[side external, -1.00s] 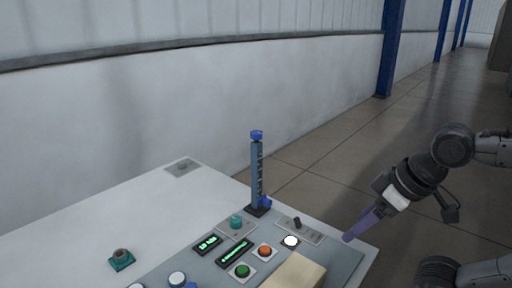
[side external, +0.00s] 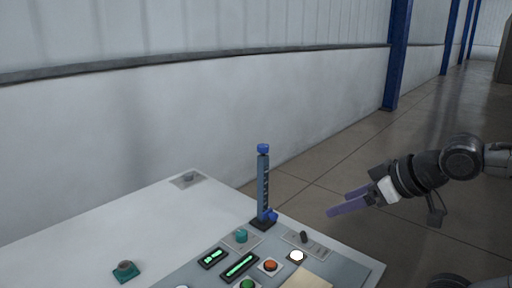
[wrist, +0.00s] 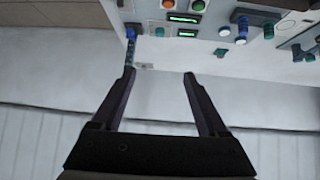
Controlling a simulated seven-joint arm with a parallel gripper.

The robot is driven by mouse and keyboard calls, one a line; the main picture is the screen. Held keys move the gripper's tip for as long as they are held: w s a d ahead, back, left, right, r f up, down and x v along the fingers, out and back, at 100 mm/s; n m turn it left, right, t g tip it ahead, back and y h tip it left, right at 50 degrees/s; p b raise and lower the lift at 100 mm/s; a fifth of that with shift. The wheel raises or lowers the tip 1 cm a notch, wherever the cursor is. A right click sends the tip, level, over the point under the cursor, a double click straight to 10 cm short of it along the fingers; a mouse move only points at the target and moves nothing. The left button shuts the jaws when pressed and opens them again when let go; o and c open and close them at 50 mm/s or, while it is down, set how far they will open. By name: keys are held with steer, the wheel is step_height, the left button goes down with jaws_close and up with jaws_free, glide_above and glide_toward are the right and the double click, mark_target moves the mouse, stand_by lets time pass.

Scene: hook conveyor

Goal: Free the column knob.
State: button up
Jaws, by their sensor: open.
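The column (side external: 263,185) is a slim grey-blue upright post with a scale on its face and a blue cap (side external: 263,148) on top. A small blue knob (side external: 272,214) sticks out low on its right side, just above the dark base. My gripper (side external: 339,203) is open and empty, to the right of the column and apart from it, with its two purple-grey fingers pointing left. In the wrist view the open fingers (wrist: 158,73) show with the column (wrist: 129,52) beyond the left fingertip. I cannot tell there which blue part is the knob.
The grey panel (side external: 207,278) around the column base carries a teal knob (side external: 241,236), lit displays, an orange button (side external: 270,265), a white button (side external: 296,256) and a dark lever (side external: 304,237). A tan block (side external: 306,281) lies in front. The white table's left part is mostly clear.

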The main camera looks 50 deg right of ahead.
mark_target(263, 149)
steer(key=w+r+n+t+y, duration=0.3)
steer(key=w+r+t, duration=0.2)
steer(key=w+r, duration=0.45)
steer(key=w+r+n+t+y, duration=0.35)
steer(key=w+r, duration=0.25)
steer(key=w, duration=0.6)
steer(key=w+d+f+m+g+y, duration=0.1)
steer(key=w+d+f+m, duration=0.1)
steer(key=d+f, duration=1.6)
steer(key=x, duration=1.4)
steer(key=shift+a+f, duration=0.2)
steer(key=shift+f, duration=0.05)
steer(key=shift+n, duration=0.25)
